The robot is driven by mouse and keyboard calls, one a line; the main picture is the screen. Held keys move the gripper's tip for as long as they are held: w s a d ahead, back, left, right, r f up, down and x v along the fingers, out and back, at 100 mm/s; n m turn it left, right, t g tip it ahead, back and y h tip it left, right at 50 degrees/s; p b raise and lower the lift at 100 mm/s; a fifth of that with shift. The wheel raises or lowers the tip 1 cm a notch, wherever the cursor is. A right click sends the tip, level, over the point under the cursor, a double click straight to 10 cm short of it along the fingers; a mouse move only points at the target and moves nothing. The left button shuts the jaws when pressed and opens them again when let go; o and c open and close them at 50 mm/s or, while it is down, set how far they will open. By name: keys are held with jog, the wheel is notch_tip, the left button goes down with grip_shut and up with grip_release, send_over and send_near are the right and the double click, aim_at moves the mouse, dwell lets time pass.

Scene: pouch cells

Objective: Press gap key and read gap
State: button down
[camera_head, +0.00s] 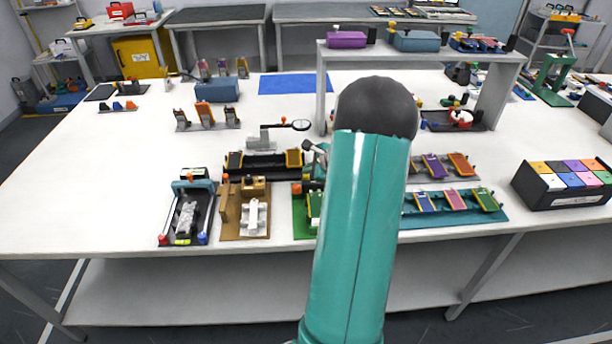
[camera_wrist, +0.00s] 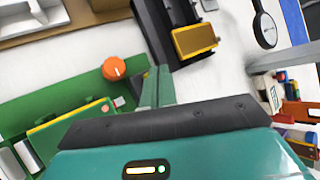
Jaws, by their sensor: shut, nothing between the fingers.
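A green fixture (camera_wrist: 75,90) with an orange knob (camera_wrist: 114,68) lies at the left of the wrist view. A yellow-edged green part with a small pink dot sits on it. In the head view the green base (camera_head: 300,222) is mostly hidden behind my teal arm. My gripper (camera_wrist: 157,72) is shut and empty, with its teal fingers just right of the orange knob. I cannot tell whether the fingertips touch anything. I cannot single out a gap key or a gap reading in either view.
A black fixture with yellow blocks (camera_head: 263,163) and a round dial on an arm (camera_head: 301,125) stand behind. A tan fixture (camera_head: 232,217) is at the left, a teal rack of cells (camera_head: 455,208) at the right. The white table (camera_head: 100,190) is clear at left.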

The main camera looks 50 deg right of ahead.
jog(key=shift+f, duration=0.5)
dwell(0.4)
jog(key=shift+r, duration=0.95)
jog(key=shift+r, duration=2.5)
